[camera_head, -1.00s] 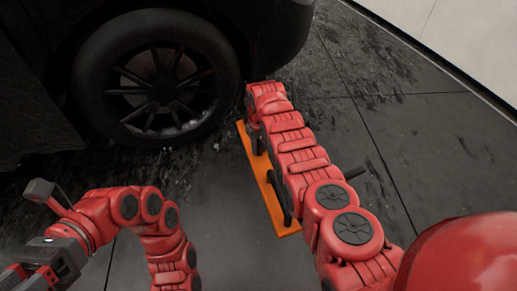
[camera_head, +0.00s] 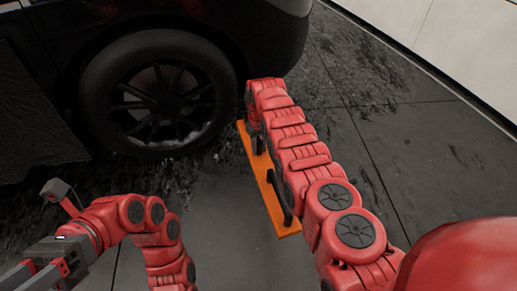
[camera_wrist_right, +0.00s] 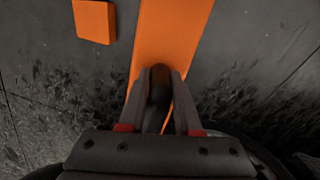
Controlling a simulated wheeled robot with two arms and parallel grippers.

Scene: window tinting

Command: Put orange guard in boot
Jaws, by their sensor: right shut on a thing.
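The orange guard (camera_head: 268,190) is a long flat orange board with black handles. In the head view it hangs or lies along the left side of my right arm, which hides part of it. The right wrist view shows its orange face (camera_wrist_right: 172,35) and a dark curved handle (camera_wrist_right: 158,98). My right gripper (camera_wrist_right: 160,78) is shut on that handle, one finger on each side. My left gripper (camera_head: 35,272) is at the lower left, its two grey fingers apart, with nothing visible between them. The boot is not in view.
A dark car stands at the top left, its front or rear wheel (camera_head: 162,95) close to the guard's far end. A small orange block (camera_wrist_right: 94,21) shows beside the guard in the wrist view. Wet dark floor (camera_head: 420,180) is clear on the right, up to a pale wall (camera_head: 440,40).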

